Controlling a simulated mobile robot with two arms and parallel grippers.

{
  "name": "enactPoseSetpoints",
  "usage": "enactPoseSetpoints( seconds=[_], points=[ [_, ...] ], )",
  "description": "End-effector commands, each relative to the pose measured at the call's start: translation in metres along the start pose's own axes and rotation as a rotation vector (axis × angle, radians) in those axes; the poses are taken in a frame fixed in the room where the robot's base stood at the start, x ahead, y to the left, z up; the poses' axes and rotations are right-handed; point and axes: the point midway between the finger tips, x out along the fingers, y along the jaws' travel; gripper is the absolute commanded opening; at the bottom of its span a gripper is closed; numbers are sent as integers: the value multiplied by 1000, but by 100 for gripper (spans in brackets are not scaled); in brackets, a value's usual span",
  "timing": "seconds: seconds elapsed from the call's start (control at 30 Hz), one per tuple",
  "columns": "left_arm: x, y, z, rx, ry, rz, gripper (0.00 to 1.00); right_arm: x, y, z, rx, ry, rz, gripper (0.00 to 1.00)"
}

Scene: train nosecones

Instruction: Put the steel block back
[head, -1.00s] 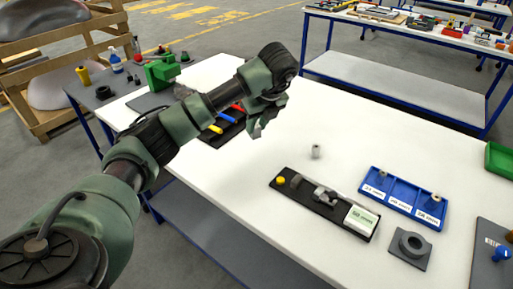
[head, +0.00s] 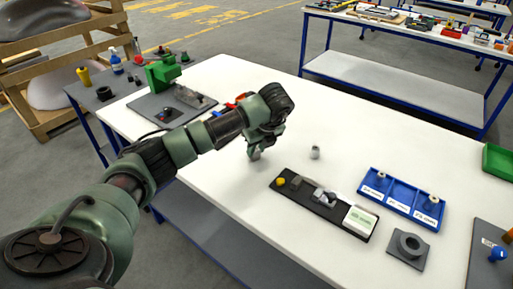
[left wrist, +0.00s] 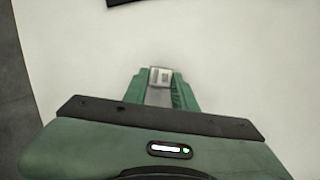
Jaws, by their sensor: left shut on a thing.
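My left gripper (head: 254,155) is over the white table, to the left of the black holder. In the left wrist view, its fingers (left wrist: 156,88) are shut on a small steel block (left wrist: 160,75), whose end face shows between the fingertips. In the head view the block is too small and hidden to make out clearly. My right gripper is not in view.
A small grey cylinder (head: 315,152) stands alone behind the holder. A blue labelled tray (head: 398,207) and a grey plate with a ring (head: 408,249) lie to the right. The white table (head: 300,115) is clear around the gripper.

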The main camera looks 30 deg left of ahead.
Motion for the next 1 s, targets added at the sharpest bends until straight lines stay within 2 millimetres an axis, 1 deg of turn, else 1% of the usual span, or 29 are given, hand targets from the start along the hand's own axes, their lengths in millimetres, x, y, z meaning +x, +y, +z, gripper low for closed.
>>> enactPoseSetpoints(
  seconds=[0.03, 0.1, 0.37, 0.47, 0.53, 0.67, 0.8, 0.97, 1.0],
  points=[
    [1, 0, 0, 0, 0, 0, 32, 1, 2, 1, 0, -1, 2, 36],
    [1, 0, 0, 0, 0, 0, 49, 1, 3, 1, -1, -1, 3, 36],
    [1, 0, 0, 0, 0, 0, 49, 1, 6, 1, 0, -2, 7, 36],
    [-3, 0, 2, 0, 0, 0, 49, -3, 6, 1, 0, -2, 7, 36],
    [-8, 0, 1, 0, 0, -2, 49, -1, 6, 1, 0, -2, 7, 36],
    [-29, -1, 1, -1, -2, -5, 49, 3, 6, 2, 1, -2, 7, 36],
    [-61, -2, 1, 0, -2, -7, 49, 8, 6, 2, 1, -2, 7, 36],
    [-93, -1, 1, -1, -1, -4, 49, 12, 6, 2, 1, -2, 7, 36],
    [-103, -1, 3, 0, -4, -4, 49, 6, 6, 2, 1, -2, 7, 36]
  ],
)
